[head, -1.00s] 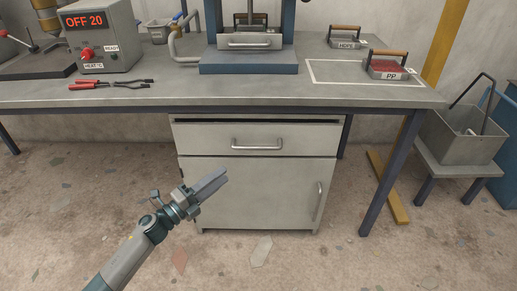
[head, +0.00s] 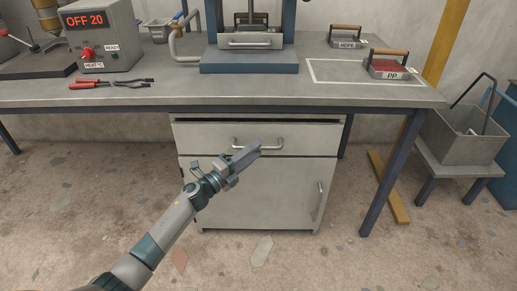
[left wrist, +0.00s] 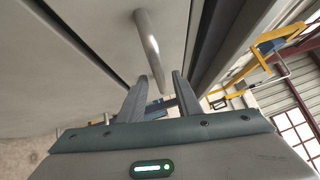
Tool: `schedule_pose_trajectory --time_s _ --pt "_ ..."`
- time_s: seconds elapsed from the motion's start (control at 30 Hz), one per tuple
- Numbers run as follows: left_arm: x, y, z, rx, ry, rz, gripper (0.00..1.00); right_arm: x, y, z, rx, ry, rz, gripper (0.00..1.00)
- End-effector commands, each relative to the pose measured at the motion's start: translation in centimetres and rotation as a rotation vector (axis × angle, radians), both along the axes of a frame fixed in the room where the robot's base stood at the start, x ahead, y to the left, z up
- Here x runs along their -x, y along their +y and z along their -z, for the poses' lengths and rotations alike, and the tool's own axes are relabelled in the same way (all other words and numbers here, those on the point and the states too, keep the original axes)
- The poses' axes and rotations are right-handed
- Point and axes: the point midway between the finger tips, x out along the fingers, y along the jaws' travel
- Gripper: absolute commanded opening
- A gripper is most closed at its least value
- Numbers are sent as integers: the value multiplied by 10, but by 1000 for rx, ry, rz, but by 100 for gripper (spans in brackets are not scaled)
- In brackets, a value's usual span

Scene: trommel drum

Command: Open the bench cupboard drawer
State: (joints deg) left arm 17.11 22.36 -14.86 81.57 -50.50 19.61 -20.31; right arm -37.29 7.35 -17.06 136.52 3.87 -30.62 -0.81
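The bench cupboard (head: 300,190) stands under the bench, with a drawer (head: 205,136) at its top and a door below. The drawer front looks flush with the cupboard. Its handle (head: 270,143) is a grey horizontal bar. My left gripper (head: 257,147) is in front of the drawer, overlapping the handle's lower middle in the head view. In the left wrist view the two fingers (left wrist: 160,92) are apart, with the end of the handle (left wrist: 150,45) just ahead, near the gap between the tips. I cannot tell whether they touch it. My right gripper is not in view.
The cupboard door has a vertical handle (head: 319,200). The bench top (head: 330,92) overhangs the drawer, and a dark bench leg (head: 393,172) stands to the right. A low stool (head: 450,160) carries a grey bin. The floor in front is clear.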

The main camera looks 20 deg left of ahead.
Motion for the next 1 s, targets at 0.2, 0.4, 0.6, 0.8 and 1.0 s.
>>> schedule_pose_trajectory --time_s 0.2,0.4,0.6,0.8,1.0 --pt "-19 -11 -2 1 0 0 31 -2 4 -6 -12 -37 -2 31" --pt "-23 -13 -3 0 1 0 31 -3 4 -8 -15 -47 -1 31" --pt "-23 -13 -3 0 1 0 31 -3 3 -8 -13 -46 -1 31" --pt "-23 -13 -3 0 1 0 0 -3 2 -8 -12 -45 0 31" --pt "-23 -13 -3 0 1 0 0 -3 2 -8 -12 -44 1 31"
